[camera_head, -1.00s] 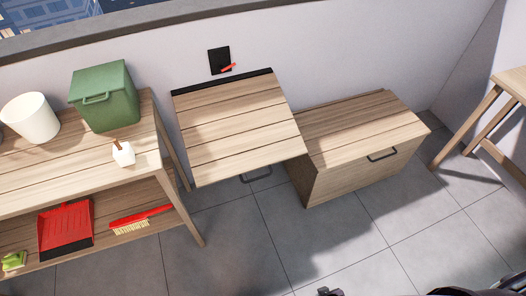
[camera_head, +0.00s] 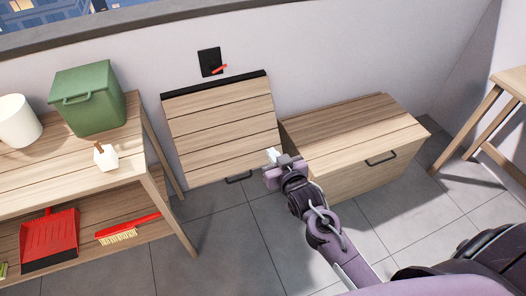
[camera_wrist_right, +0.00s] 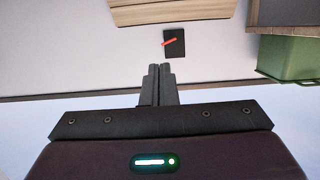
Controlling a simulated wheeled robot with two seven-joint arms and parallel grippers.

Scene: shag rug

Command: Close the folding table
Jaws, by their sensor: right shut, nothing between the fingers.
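The folding table (camera_head: 222,122) is a slatted wooden panel hinged on a black bar at the wall. It slopes down from the wall, with a dark handle (camera_head: 238,178) at its lower front edge. My right gripper (camera_head: 271,156) is by the panel's front right corner in the head view, shut and empty. I cannot tell whether it touches the panel. In the right wrist view its closed fingers (camera_wrist_right: 159,72) point toward the wall, and part of a wooden surface (camera_wrist_right: 170,10) shows at the top. My left gripper is out of view.
A black wall plate with a red lever (camera_head: 210,62) is above the table. A wooden chest (camera_head: 350,135) stands close on the right. A shelf (camera_head: 75,165) on the left carries a green bin (camera_head: 92,100) and white pots. The tiled floor (camera_head: 220,235) in front is clear.

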